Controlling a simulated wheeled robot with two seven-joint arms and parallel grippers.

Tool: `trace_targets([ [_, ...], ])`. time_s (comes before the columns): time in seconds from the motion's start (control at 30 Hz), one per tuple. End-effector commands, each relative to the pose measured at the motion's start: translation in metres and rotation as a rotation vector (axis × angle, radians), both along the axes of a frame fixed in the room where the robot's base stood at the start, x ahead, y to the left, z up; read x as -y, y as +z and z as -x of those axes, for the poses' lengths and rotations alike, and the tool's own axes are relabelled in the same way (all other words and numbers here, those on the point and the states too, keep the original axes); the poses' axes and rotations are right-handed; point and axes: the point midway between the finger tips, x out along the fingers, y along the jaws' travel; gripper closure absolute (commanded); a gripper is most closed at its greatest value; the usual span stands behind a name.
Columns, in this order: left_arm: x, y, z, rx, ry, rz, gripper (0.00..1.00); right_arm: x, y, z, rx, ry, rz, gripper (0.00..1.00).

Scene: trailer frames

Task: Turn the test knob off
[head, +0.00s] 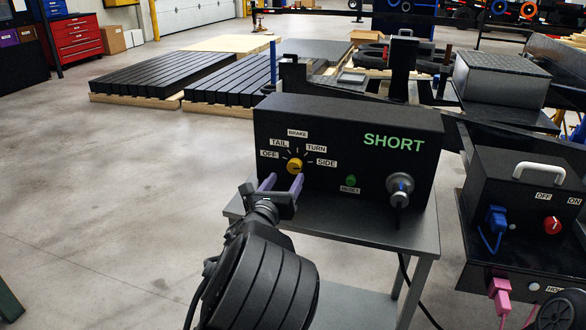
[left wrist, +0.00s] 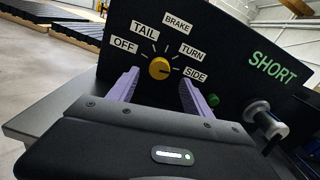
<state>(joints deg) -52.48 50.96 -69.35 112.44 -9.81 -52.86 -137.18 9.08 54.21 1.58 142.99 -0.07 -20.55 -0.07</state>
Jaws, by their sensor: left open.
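The yellow test knob (head: 294,166) is on the front of a black tester box (head: 225,110), amid the labels OFF, TAIL, BRAKE, TURN and SIDE. In the left wrist view the knob (left wrist: 159,68) appears between my two purple fingers, and its small dark mark seems to point right, toward SIDE. The box shows SHORT in green letters. My left gripper (head: 284,180) is open, just in front of and slightly below the knob. I cannot tell whether a finger touches it. My right gripper is not in view.
The box stands on a grey metal cart (head: 425,226). A green reset button (head: 351,180) and a plugged connector (head: 400,188) are right of the knob. Another black box (head: 530,190) with a red knob stands further right. The floor at left is clear.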

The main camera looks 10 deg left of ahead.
Motion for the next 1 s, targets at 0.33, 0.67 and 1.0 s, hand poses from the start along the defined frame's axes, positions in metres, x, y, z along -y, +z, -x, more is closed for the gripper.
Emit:
trace_targets([
  [0.33, 0.002, -0.001, -0.051, 0.000, 0.001, -0.001, 0.42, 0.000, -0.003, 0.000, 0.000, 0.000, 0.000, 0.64],
  [0.67, 0.004, -0.001, -0.069, 0.000, 0.001, 0.002, 0.42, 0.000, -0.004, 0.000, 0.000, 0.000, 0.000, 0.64],
  [1.0, 0.004, -0.001, -0.069, 0.000, 0.001, 0.001, 0.57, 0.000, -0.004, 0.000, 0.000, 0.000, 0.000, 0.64],
])
